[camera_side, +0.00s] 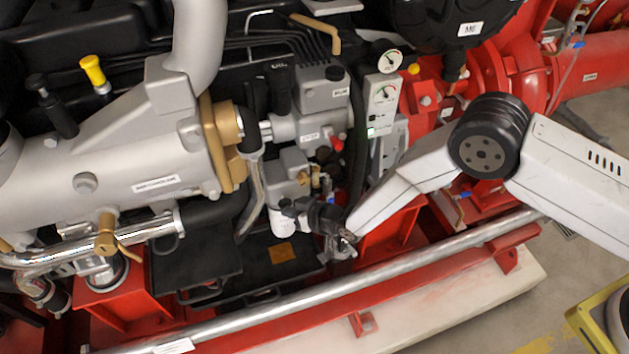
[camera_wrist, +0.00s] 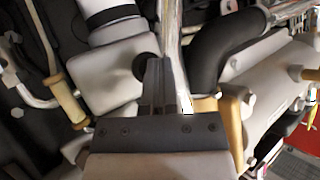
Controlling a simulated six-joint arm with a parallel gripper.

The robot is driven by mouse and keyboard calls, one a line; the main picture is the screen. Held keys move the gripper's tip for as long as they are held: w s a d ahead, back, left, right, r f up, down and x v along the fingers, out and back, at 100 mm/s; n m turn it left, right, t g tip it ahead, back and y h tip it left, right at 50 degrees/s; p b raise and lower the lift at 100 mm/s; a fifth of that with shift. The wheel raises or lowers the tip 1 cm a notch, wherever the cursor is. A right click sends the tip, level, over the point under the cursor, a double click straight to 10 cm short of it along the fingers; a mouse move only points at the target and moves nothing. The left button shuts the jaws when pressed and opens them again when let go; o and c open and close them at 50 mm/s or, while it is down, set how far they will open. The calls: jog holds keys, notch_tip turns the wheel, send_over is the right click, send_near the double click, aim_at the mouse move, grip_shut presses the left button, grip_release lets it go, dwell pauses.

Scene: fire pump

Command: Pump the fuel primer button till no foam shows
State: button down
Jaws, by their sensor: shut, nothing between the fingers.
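My gripper (camera_side: 290,207) is shut and empty in the side view, its tip close to the front of a grey filter housing (camera_side: 290,165) with a white cylinder (camera_side: 283,224) below. In the wrist view my gripper's fingers (camera_wrist: 158,68) are together and point at a pale housing. A round dark knob (camera_wrist: 146,66), perhaps the primer button, shows on that housing just left of the fingertips and is partly covered by them. I cannot tell whether they touch. I cannot make out the button in the side view, nor any foam.
A black hose (camera_wrist: 215,55) and a metal pipe run close right of the fingers in the wrist view. A tan-handled lever (camera_wrist: 68,98) is at left. In the side view, a long metal rail (camera_side: 400,260) crosses below my arm, and black trays (camera_side: 205,262) lie lower left.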

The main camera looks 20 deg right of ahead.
jog(key=shift+s, duration=0.65)
jog(key=shift+s, duration=0.2)
jog(key=shift+s, duration=2.35)
jog(key=shift+s, duration=0.1)
dwell(1.1)
jog(key=s, duration=0.3)
jog(key=shift+s, duration=0.3)
jog(key=shift+w, duration=0.1)
jog(key=w, duration=0.8)
jog(key=shift+w, duration=0.3)
dwell(0.3)
dwell(1.5)
